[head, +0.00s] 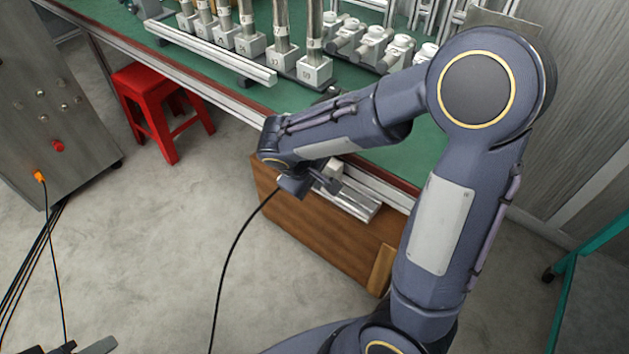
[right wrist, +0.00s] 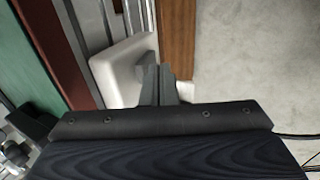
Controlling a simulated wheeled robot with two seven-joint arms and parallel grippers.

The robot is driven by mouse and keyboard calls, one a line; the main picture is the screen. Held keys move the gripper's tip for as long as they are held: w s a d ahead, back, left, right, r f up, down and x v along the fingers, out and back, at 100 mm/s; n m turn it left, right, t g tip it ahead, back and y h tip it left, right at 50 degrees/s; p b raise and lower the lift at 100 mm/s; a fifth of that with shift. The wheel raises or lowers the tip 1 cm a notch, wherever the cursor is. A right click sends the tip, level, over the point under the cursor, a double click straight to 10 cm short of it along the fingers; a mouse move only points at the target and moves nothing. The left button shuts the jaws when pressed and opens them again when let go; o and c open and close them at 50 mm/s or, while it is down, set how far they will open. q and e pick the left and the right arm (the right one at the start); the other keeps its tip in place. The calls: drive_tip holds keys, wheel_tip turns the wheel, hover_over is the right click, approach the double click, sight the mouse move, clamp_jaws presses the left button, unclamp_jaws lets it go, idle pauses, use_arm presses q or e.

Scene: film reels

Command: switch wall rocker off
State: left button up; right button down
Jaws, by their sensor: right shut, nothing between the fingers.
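A white, rounded square block (right wrist: 118,72), which looks like the rocker switch, sits beside the bench's red edge in the right wrist view. In the head view a small pale part of it (head: 337,168) shows at the bench front, mostly hidden by my right arm. My right gripper (right wrist: 158,72) is shut and empty, its fingertips at the block's right side and overlapping it in view. I cannot tell whether they touch. The gripper also shows in the head view (head: 328,182). The rocker's position cannot be read. My left gripper (head: 85,347) shows only partly at the bottom left edge.
The green-topped bench (head: 400,158) carries rows of labelled metal posts. A wooden cabinet (head: 315,232) stands under it, with a metal rail (head: 352,205) near its top. A red stool (head: 160,105) and grey control cabinet (head: 50,100) stand left. A black cable hangs near my right gripper.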

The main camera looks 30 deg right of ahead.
drive_tip(key=shift+w+d+r+g+y+p, duration=0.15)
drive_tip(key=shift+d+y+p, duration=0.15)
drive_tip(key=shift+p, duration=0.3)
drive_tip(key=shift+d+r+g+y+p, duration=0.1)
drive_tip(key=shift+d+g+y+p, duration=0.1)
drive_tip(key=shift+y+p, duration=0.3)
drive_tip(key=shift+r+p, duration=0.7)
drive_tip(key=shift+r, duration=0.05)
